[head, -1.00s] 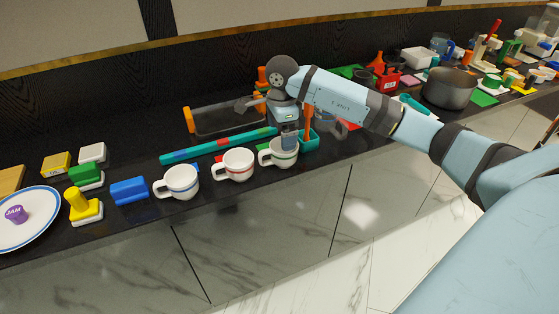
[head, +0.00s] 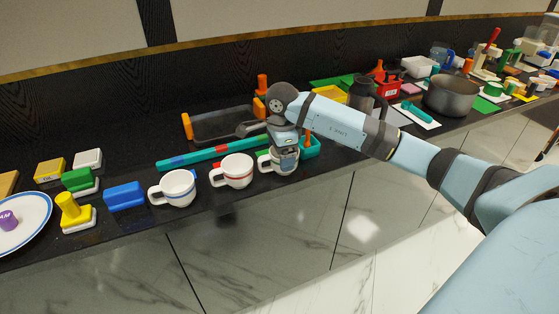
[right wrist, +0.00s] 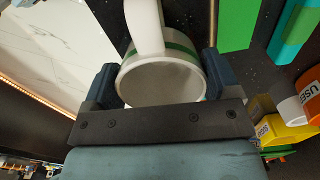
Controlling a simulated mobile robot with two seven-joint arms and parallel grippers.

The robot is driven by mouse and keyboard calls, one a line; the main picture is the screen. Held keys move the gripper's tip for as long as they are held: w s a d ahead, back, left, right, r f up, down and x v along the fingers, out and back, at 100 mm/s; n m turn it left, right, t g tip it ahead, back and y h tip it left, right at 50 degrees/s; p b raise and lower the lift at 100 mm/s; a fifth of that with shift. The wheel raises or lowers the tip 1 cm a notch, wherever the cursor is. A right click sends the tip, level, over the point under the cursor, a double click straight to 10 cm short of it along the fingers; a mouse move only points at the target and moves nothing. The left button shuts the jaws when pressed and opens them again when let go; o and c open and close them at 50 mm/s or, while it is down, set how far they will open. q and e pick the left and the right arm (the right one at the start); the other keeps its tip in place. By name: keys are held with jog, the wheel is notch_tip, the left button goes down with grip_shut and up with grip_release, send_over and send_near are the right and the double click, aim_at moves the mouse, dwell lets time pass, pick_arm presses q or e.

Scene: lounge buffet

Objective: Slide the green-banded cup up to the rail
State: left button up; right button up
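The green-banded cup (head: 266,159) is white and stands upright at the right end of a row of cups near the counter's front edge. My right gripper (head: 284,163) points down over it and hides much of it. In the right wrist view the cup (right wrist: 165,80) sits between the two widely spaced fingers (right wrist: 162,82), with its handle towards the top. I cannot tell whether the fingers touch its wall. The rail (head: 205,157), a long teal bar with red and blue sections, lies behind the cups, apart from them. My left gripper is not in view.
A red-banded cup (head: 233,171) and a blue-banded cup (head: 178,188) stand to the left. A teal container (head: 311,148) is close on the right. A dark tray (head: 222,126) lies behind the rail. The counter's front edge runs close before the cups.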

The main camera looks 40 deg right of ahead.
jog(key=shift+o, duration=0.6)
jog(key=c, duration=0.4)
jog(key=shift+w+d+b, duration=0.2)
jog(key=shift+w+b, duration=0.15)
jog(key=shift+w, duration=1.2)
jog(key=shift+w+d+b, duration=0.15)
jog(key=shift+w+b, duration=0.2)
jog(key=shift+w, duration=1.15)
jog(key=shift+w+d+b, duration=0.2)
jog(key=shift+w+b, duration=0.1)
jog(key=shift+w, duration=1.1)
jog(key=o, duration=0.8)
